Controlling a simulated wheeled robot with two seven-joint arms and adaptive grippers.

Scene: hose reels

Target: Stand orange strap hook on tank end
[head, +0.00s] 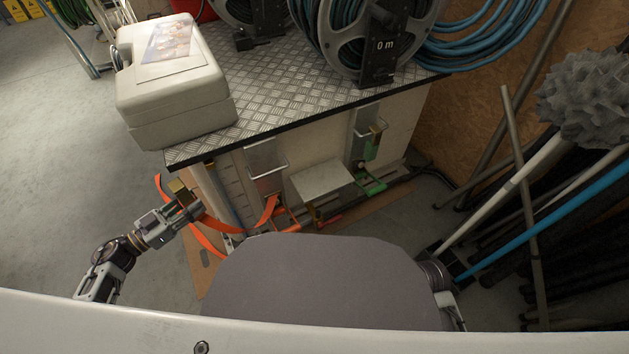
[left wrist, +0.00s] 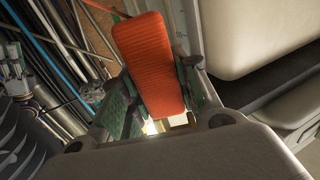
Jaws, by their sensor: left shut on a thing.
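An orange strap (head: 208,238) hangs in a loop from my left gripper (head: 186,199) in the head view. A brass-coloured hook piece (head: 178,188) shows at the fingertips. The left gripper is shut on this strap end, held in the air left of the bench. In the left wrist view the wide orange strap (left wrist: 150,62) stands up between the green-padded fingers (left wrist: 152,108). A pale cylinder (head: 214,195) lies under the bench corner, close right of the gripper; I cannot tell if it is the tank.
The metal-topped bench (head: 290,80) carries a beige case (head: 173,85) and hose reels (head: 357,35). Wire holders (head: 266,156) and a small pale shelf (head: 321,180) are on its front. Poles (head: 520,190) lean at right. Open floor (head: 70,150) lies at left.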

